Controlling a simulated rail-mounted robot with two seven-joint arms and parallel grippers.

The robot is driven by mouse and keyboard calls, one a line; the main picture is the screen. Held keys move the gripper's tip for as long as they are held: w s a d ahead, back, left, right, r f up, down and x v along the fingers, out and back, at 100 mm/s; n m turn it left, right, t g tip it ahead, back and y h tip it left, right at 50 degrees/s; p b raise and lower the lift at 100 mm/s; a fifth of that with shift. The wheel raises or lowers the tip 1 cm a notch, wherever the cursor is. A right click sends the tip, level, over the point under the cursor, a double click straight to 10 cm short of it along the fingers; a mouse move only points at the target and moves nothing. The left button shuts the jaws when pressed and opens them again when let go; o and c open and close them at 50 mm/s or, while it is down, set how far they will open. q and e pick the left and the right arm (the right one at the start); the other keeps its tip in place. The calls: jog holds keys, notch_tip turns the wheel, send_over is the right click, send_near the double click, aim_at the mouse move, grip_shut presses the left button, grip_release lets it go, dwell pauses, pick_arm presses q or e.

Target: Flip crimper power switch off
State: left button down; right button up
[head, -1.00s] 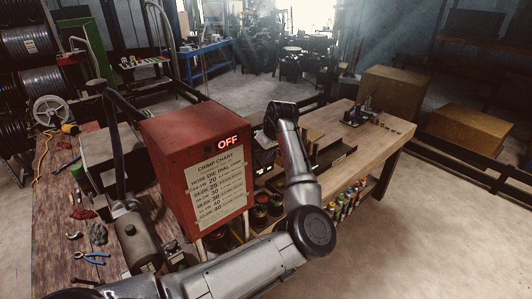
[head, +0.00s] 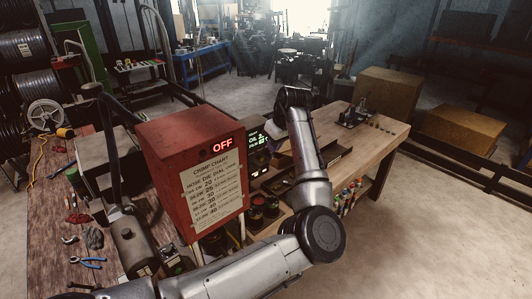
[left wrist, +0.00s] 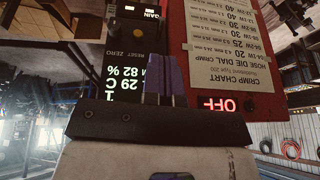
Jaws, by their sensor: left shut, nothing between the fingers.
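The crimper's red box (head: 192,175) stands on the workbench with a lit red OFF sign (head: 222,145) and a crimp chart (head: 217,188) on its front. A dark control panel (head: 257,140) with a lit green display is beside it. In the left wrist view the picture is upside down; the display (left wrist: 124,83), the RESET and ZERO labels and the OFF sign (left wrist: 217,104) show close. My left gripper (left wrist: 165,74) is shut and empty, its fingers in front of the panel beside the display. In the head view its fingertips are hidden. I cannot clearly make out the power switch. My right gripper is out of view.
The left bench (head: 50,215) holds blue-handled pliers (head: 88,262) and other tools. A wooden table (head: 375,135) with a dark tray (head: 325,160) lies right of my left arm. Cans (head: 262,207) stand below the panel. Open floor is at the lower right.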

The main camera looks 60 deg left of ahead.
pick_arm(q)
jog(key=shift+w+d+r+b, duration=0.2)
jog(key=shift+d+r+b, duration=0.05)
jog(key=shift+d+r, duration=0.45)
jog(key=shift+w+d+r+b, duration=0.3)
jog(key=shift+d+r, duration=0.25)
jog(key=shift+d, duration=0.2)
jog(key=shift+w+d+r+b, duration=0.15)
jog(key=shift+d+r+b, duration=0.1)
jog(key=shift+d+r, duration=0.45)
